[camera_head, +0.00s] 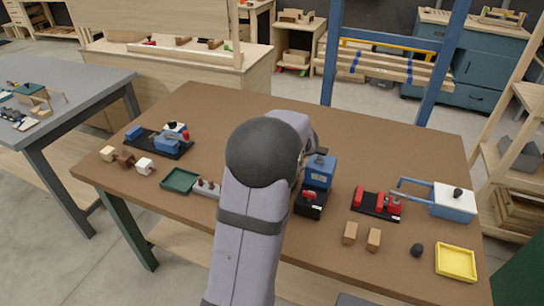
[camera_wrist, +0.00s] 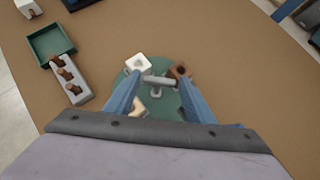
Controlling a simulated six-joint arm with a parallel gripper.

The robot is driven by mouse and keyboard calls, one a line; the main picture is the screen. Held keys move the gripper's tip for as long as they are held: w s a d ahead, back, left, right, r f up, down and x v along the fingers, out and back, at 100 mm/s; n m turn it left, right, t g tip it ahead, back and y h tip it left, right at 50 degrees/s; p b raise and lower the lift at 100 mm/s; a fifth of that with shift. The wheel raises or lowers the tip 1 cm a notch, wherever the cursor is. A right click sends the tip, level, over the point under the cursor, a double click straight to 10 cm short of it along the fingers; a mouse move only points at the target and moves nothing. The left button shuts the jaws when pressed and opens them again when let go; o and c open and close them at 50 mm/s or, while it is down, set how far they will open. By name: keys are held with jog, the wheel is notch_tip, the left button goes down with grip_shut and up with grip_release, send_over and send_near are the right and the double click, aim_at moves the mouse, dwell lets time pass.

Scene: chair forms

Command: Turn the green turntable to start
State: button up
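The green turntable (camera_wrist: 150,108) is a flat round disc on the brown table, seen in the wrist view. A white block (camera_wrist: 138,63), a brown block (camera_wrist: 181,70) and a cream block (camera_wrist: 136,106) sit around it. A grey handle-like piece (camera_wrist: 157,82) stands near its middle. My gripper (camera_wrist: 158,80) is above the disc with its two blue fingers apart. The grey piece shows between the fingertips; I cannot tell whether they touch anything. In the head view my arm hides the turntable and my gripper.
A green tray (camera_head: 180,181) and a grey strip with brown pegs (camera_wrist: 68,79) lie left of the turntable. A blue and black device (camera_head: 319,172) stands close to my arm's right. Red vises (camera_head: 377,203), a blue-white box (camera_head: 453,202) and a yellow tray (camera_head: 456,262) are farther right.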

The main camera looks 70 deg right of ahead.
jog(key=shift+o, duration=0.9)
jog(key=shift+a, duration=0.1)
jog(key=v, duration=0.7)
jog(key=shift+r, duration=0.15)
